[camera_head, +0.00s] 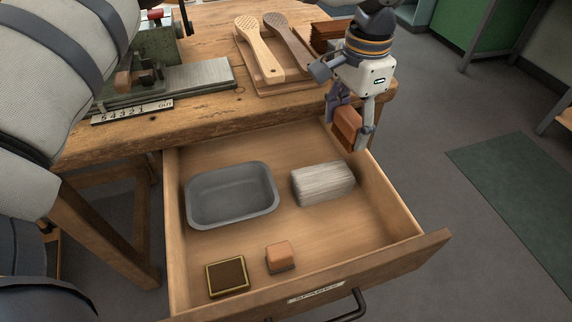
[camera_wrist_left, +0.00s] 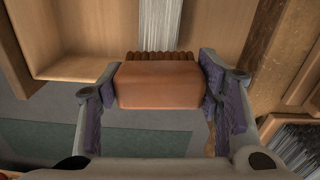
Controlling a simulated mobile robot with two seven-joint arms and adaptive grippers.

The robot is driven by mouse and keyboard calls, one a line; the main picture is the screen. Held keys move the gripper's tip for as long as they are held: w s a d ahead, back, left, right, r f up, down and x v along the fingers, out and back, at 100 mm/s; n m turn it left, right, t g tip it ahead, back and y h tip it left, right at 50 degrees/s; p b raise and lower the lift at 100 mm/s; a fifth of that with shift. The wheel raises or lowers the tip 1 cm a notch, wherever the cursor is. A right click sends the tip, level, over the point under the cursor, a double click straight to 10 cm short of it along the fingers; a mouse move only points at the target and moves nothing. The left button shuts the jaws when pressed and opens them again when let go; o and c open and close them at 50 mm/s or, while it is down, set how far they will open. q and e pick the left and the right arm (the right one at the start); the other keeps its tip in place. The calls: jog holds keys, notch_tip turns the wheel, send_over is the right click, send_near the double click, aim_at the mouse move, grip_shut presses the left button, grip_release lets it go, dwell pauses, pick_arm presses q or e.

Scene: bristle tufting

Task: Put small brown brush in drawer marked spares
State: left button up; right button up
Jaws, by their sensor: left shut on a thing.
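The small brown brush (camera_head: 347,124) is held in my left gripper (camera_head: 352,122), which is shut on its sides. In the left wrist view the brush (camera_wrist_left: 158,85) shows a plain reddish-brown block between the finger pads, with a row of brown bristle tufts along its far edge. The drawer (camera_head: 403,208) is pulled out from the bench, and its front has a label plate (camera_head: 315,291) that seems to read SPARES. The gripper and brush are above the drawer's right wall, near its back corner by the bench. My right gripper is not in view.
The drawer holds a grey metal tray (camera_head: 232,221), a pale bristle bundle (camera_head: 323,182), an orange-brown block (camera_head: 280,256) and a square tin (camera_head: 228,293). Bare drawer floor shows at the right front. The bench (camera_head: 225,103) carries a vise and wooden brush backs (camera_head: 260,50).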

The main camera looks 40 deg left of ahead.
pick_arm(q)
jog(key=shift+w+f+m+b, duration=0.3)
jog(key=shift+w+f, duration=0.55)
jog(key=shift+w+r, duration=0.1)
jog(key=shift+w, duration=0.15)
jog(key=s+p, duration=0.1)
jog(key=r+p, duration=0.1)
jog(key=p, duration=0.1)
jog(key=shift+s+d, duration=0.15)
jog(key=shift+s, duration=0.25)
jog(key=s+d+f, duration=0.1)
jog(key=s+f, duration=0.2)
jog(key=s+d+f+p, duration=0.1)
jog(key=s+f, duration=0.2)
jog(key=s, duration=0.1)
jog(key=s+d+f, duration=0.1)
jog(key=s+f, duration=0.3)
jog(key=shift+d, duration=0.3)
jog(key=f, duration=0.3)
jog(key=shift+s+d, duration=0.1)
jog(key=shift+s, duration=0.1)
jog(key=shift+w+f, duration=0.1)
jog(key=shift+f, duration=0.15)
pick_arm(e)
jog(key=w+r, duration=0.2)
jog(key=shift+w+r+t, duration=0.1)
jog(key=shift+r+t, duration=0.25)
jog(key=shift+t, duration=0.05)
